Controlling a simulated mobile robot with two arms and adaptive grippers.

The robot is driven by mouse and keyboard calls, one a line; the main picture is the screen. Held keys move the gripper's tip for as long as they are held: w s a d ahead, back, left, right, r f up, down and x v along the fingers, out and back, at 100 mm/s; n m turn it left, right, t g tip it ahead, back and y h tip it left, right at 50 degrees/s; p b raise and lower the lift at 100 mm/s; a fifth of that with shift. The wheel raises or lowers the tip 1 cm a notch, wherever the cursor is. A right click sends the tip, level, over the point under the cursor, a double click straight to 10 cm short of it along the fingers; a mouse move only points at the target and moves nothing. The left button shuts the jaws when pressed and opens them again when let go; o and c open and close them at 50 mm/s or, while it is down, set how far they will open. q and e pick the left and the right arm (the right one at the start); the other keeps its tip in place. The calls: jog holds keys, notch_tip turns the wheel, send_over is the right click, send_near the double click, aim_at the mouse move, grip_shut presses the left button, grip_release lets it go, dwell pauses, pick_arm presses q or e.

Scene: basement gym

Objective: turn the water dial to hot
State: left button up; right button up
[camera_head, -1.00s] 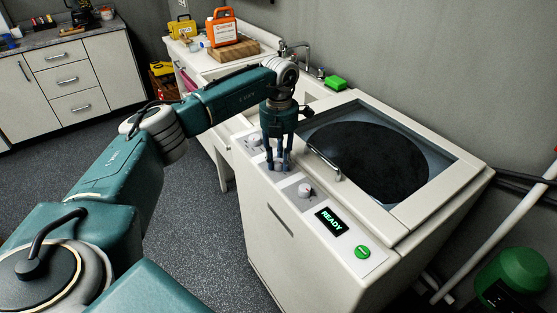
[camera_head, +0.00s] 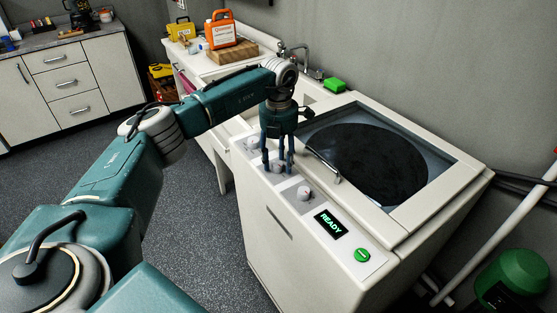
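The white washer (camera_head: 300,250) has a sloped control strip with a row of round dials. One dial (camera_head: 253,141) is at the far end. The middle dial (camera_head: 277,168) shows between the fingers of my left gripper (camera_head: 278,168). Another dial (camera_head: 304,193) is nearer the display. Labels are too small to read, so I cannot tell which is the water dial or its setting. My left gripper points down, its fingers apart on either side of the middle dial. I cannot tell whether they touch it. My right gripper is out of view.
The lit READY display (camera_head: 329,223) and a green button (camera_head: 362,255) are at the strip's near end. The lid handle (camera_head: 323,166) lies just right of the gripper. A green sponge (camera_head: 334,84) and orange jug (camera_head: 220,29) are behind. Floor at left is clear.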

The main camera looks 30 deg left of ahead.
aim_at(279, 163)
pick_arm(q)
jog(key=shift+r, duration=0.25)
notch_tip(279, 163, up, 12)
jog(key=shift+f, duration=0.25)
dwell(0.5)
